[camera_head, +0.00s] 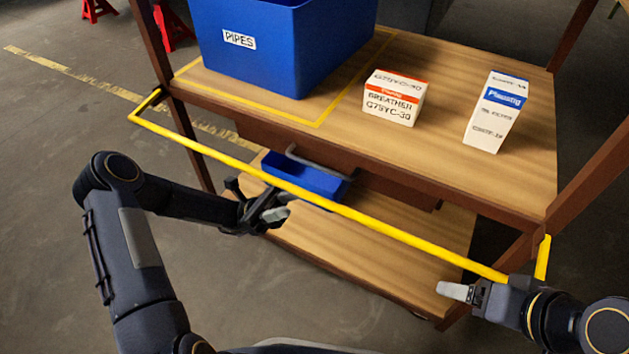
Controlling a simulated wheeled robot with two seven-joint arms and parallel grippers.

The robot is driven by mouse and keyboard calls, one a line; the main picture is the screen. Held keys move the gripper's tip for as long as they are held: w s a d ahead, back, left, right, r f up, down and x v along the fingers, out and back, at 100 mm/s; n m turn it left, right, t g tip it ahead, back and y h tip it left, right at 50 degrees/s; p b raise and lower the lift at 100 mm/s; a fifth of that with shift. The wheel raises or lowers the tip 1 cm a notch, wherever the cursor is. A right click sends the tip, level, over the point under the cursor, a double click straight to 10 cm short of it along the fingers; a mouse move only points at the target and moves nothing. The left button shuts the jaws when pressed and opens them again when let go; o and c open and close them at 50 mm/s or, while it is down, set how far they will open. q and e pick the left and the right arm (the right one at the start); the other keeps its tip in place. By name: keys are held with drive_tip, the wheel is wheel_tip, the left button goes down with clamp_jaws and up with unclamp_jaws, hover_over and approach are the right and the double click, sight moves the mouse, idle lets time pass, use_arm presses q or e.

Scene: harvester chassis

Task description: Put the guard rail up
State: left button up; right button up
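The guard rail (345,212) is a thin yellow bar across the front of a wooden-topped cart. Its short end arms join the brown posts at both sides, and the bar stands out from the shelf edge toward me, around shelf height or lower. My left gripper (279,206) is just below the rail in the picture, left of its middle, with its fingers apart and nothing seen between them. My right gripper (458,291) is near the rail's right end, pointing left. Its fingers show only partly, and I cannot tell whether they touch the rail.
The upper shelf (440,90) holds a blue PIPES bin (290,50), a breather box (393,98) and a white-and-blue box (495,112). A smaller blue bin (305,178) is below, above the lower shelf (340,250). Red stands (172,27) are at the back left. Floor on the left is clear.

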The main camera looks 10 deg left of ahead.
sight(308, 198)
use_arm(q)
drive_tip(key=b+x, duration=0.1)
drive_tip(key=x, duration=0.6)
drive_tip(key=shift+s+d+r, duration=0.1)
drive_tip(key=shift+d+r, duration=0.15)
drive_tip(key=shift+c, duration=0.4)
clamp_jaws()
